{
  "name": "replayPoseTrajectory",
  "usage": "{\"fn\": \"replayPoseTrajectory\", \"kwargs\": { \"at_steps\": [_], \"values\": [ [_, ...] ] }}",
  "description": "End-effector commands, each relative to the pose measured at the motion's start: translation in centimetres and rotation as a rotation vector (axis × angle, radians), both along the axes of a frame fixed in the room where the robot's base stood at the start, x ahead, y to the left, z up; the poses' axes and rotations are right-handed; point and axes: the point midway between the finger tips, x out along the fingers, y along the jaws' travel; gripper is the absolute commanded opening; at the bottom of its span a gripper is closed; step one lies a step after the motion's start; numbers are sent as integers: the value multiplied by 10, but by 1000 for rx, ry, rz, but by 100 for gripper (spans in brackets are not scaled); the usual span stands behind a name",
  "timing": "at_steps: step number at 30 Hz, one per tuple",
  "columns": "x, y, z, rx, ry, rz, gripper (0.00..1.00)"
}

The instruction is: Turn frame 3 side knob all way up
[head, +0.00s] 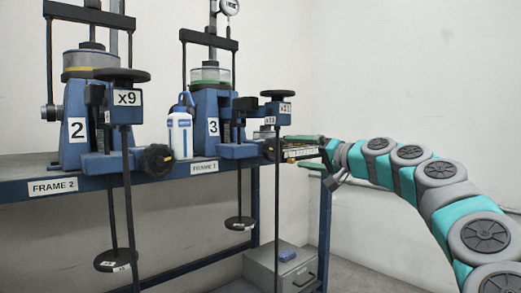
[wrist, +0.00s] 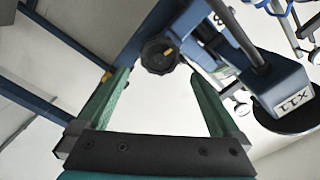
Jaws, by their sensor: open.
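In the head view the knob is at the frame's right side, partly hidden by my gripper (head: 290,147). My gripper is open, with two green fingers spread. In the wrist view the knob appears between and slightly beyond the fingertips (wrist: 158,76). I cannot tell whether a finger touches it.
Frame 2 (head: 75,100) stands to the left with its own black knob (head: 157,159). A white and blue bottle (head: 180,134) stands between the frames. Hanging weights (head: 240,223) and a grey cabinet (head: 282,268) are below the blue bench (head: 110,182).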

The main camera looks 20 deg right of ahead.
Motion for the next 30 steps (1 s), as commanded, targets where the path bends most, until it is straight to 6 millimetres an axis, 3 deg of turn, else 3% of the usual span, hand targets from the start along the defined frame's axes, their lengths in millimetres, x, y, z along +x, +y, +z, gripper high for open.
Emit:
{"fn": "replayPoseTrajectory", "kwargs": {
  "at_steps": [5, 21, 30],
  "values": [
    [7, 0, 0, 3, -2, -3, 100],
    [70, 25, -2, -1, 3, 0, 100],
    [91, 32, -1, 0, 1, -2, 100]
  ]
}}
